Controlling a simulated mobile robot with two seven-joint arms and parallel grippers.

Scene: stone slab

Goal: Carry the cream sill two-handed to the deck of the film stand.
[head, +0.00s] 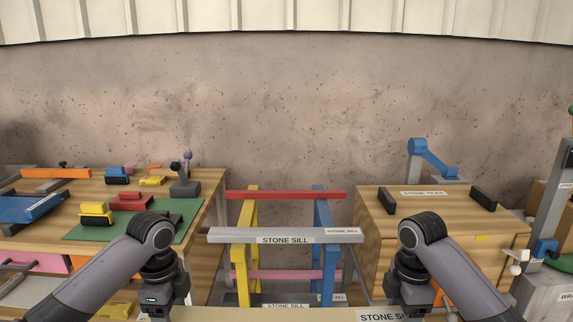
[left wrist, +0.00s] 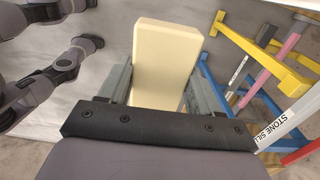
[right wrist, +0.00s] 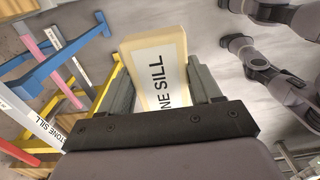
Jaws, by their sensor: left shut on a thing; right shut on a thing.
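The cream sill (head: 270,317) runs across the bottom edge of the head view, only partly in frame, with a STONE SILL label near its right end. My left gripper (left wrist: 158,85) is shut on its left end, which shows plain cream in the left wrist view (left wrist: 165,60). My right gripper (right wrist: 163,90) is shut on its right end, where the label shows in the right wrist view (right wrist: 155,65). A grey stand (head: 545,298) with an upright post and a label starting "WR" is cut off at the right edge; I cannot tell whether it is the film stand.
A rack with yellow and blue frames (head: 322,235) bears a grey sill (head: 285,235) ahead of me. A wooden workbench (head: 60,188) with tools and blocks stands left. A wooden cabinet (head: 440,210) with black pads stands right of the rack. A wall closes the back.

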